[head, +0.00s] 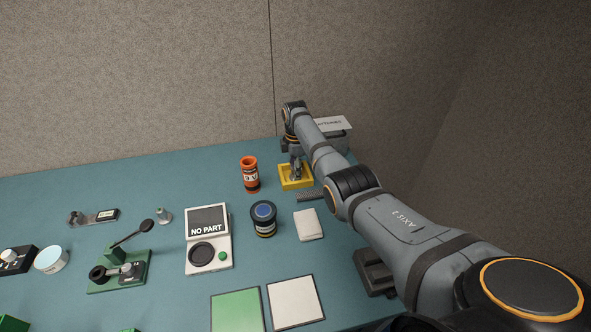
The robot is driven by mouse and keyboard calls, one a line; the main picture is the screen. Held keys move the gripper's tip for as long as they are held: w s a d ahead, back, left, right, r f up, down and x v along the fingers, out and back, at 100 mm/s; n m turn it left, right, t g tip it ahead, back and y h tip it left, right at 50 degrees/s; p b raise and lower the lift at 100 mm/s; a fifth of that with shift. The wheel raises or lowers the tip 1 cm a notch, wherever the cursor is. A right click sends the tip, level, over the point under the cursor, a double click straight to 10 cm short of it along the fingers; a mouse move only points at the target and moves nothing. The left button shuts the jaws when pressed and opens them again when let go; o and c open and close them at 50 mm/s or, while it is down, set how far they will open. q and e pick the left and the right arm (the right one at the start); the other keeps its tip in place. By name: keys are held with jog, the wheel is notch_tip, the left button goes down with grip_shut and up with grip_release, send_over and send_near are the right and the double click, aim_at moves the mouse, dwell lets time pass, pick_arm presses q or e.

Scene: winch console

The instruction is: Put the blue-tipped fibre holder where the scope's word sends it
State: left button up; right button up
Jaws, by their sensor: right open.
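The scope (194,268) is a white device with a dark screen that reads "NO PART". It has a round dark port and a green button below the screen. A green square mat (237,311) and a white square mat (295,302) lie at the front edge of the view. My right gripper (296,178) is at the small yellow tray (308,184), pointing down into it with its jaws open. I cannot make out a blue-tipped fibre holder; the gripper hides part of the tray's inside. My left gripper is not in view.
An orange can (250,175) stands left of the tray. A dark jar with a blue lid (263,219), a white pad (308,225) and a dark strip (311,196) are nearby. A green fixture with a lever (120,272) stands left. My right arm crosses the right side.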

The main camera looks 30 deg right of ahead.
notch_tip(320, 180, up, 12)
jog(key=b, duration=0.1)
dwell(0.6)
